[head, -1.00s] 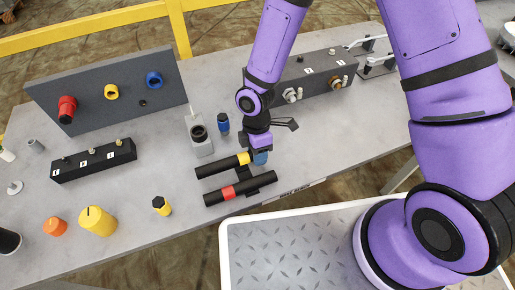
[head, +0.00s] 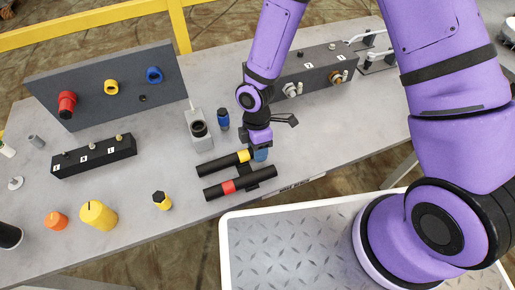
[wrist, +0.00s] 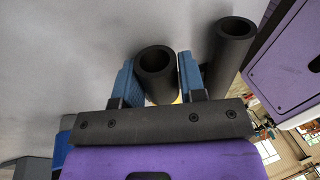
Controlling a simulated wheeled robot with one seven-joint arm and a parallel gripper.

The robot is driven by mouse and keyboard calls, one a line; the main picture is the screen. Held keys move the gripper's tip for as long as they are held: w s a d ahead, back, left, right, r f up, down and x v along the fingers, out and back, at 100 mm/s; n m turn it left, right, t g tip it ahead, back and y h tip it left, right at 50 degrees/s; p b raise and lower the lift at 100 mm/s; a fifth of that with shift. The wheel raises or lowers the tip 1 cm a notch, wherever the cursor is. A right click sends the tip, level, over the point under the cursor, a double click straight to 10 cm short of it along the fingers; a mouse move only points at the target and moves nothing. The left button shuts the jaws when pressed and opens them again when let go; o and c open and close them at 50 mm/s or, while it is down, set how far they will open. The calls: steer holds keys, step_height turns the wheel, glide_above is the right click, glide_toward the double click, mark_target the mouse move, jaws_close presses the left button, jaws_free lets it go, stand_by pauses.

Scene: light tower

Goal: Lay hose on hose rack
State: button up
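A black hose with a yellow band (head: 222,164) lies nearly parallel to and behind a black hose with a red band (head: 250,181). A small black rack (head: 270,170) shows beside them at the right; whether the yellow-banded hose rests on it is unclear. My gripper (head: 260,155) is at the right end of the yellow-banded hose, pointing down. In the wrist view its two blue fingers (wrist: 157,82) stand on either side of one hose's open end (wrist: 157,61). Whether they press on it is unclear. The second hose (wrist: 232,45) is right of the fingers.
A grey holder (head: 198,130) and a blue-capped piece (head: 222,118) stand just behind the hoses. A black block (head: 95,156) and a dark panel (head: 110,88) are at the left. Yellow and orange knobs (head: 98,215) stand near the front.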

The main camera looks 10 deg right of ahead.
steer(key=shift+o, duration=0.6)
steer(key=v, duration=1)
steer(key=shift+r, duration=0.3)
steer(key=shift+w+r, duration=0.1)
steer(key=d+r+m+t+h, duration=0.1)
steer(key=d+r+m+t, duration=0.1)
steer(key=d+r+m, duration=0.6)
steer(key=d+r+m+t, duration=0.2)
steer(key=d+r, duration=0.4)
steer(key=r, duration=0.6)
steer(key=s+d+r+m+t, duration=0.4)
steer(key=s+d+r+m, duration=0.6)
steer(key=s+r, duration=0.3)
steer(key=shift+s+d+m+y, duration=0.2)
steer(key=shift+s+m+y, duration=0.2)
steer(key=shift+s, duration=0.05)
